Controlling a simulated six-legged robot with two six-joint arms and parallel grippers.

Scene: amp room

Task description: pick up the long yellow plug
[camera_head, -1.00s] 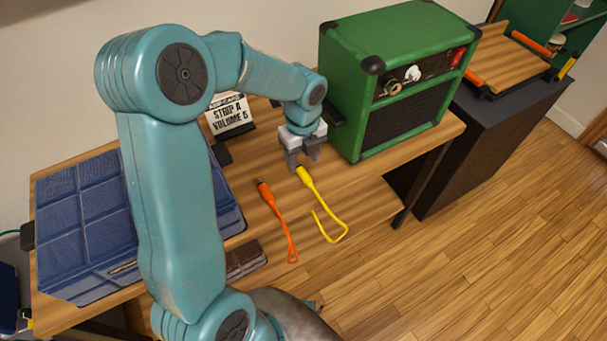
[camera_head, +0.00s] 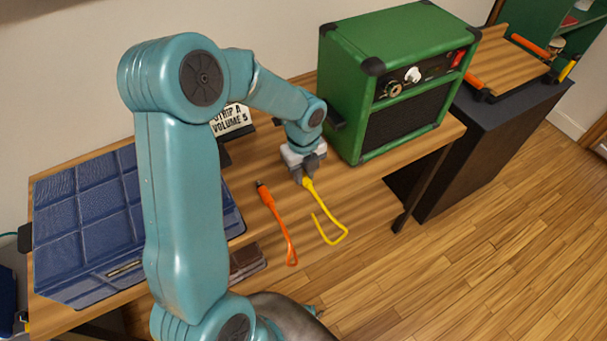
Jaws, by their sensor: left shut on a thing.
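The long yellow plug (camera_head: 309,186) is at the middle of the wooden bench, with its yellow cable looping toward the front edge. My left gripper (camera_head: 304,175) is down over the plug's upper end and shut on it. The jaws hide that end. I cannot tell whether the plug is clear of the bench top. An orange plug (camera_head: 266,197) with its orange cable lies just to the left, apart from the gripper. My right gripper is not in view.
A green amplifier (camera_head: 400,85) stands close to the right of the gripper. A sign (camera_head: 231,120) stands behind my arm. A brown block (camera_head: 247,262) lies near the front edge.

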